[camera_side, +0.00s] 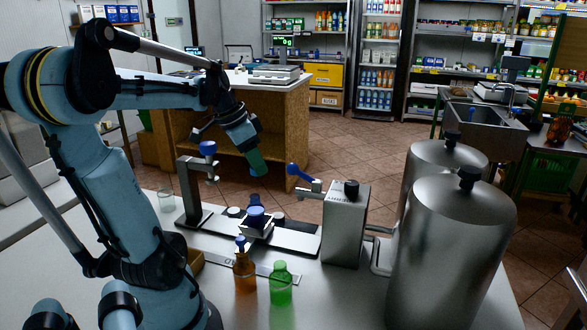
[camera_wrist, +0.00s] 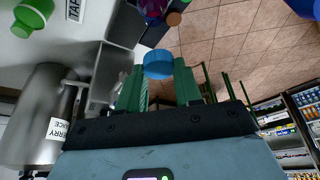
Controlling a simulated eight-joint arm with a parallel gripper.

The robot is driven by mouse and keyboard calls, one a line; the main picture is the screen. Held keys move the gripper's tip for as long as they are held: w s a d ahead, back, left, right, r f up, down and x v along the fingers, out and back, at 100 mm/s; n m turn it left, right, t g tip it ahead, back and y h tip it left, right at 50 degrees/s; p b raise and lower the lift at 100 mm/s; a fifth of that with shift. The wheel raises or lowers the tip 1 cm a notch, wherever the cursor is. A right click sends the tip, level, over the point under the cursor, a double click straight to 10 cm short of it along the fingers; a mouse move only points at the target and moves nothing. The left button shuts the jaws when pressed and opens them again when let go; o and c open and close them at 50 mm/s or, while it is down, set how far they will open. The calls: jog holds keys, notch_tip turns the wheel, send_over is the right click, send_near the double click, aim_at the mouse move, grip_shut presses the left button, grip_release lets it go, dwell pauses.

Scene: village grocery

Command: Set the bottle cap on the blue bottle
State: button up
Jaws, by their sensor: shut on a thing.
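My gripper (camera_side: 258,168) hangs in the air above the bench, pointing down and to the right. In the wrist view its green fingers (camera_wrist: 158,78) are shut on a round blue bottle cap (camera_wrist: 158,62), held at the fingertips. A small blue piece (camera_side: 256,217) sits on a metal stand on the bench, below the gripper and well apart from it; I cannot tell whether it is the blue bottle. An amber bottle (camera_side: 244,272) with a blue top stands nearer the camera. A green bottle (camera_side: 281,287) stands to its right and also shows in the wrist view (camera_wrist: 30,17).
A metal dispenser box (camera_side: 346,225) with a blue-ended lever (camera_side: 298,174) stands right of the gripper. A post with a blue knob (camera_side: 207,148) stands left of it. Two large steel canisters (camera_side: 455,240) fill the right. A clear glass (camera_side: 166,201) stands at left.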

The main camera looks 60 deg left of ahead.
aim_at(257, 196)
jog(key=shift+s+f, duration=0.2)
jog(key=shift+s, duration=0.4)
jog(key=shift+f, duration=2.5)
jog(key=shift+f, duration=0.75)
jog(key=o, duration=1.5)
jog(key=shift+c, duration=0.2)
jog(key=shift+r, duration=3.5)
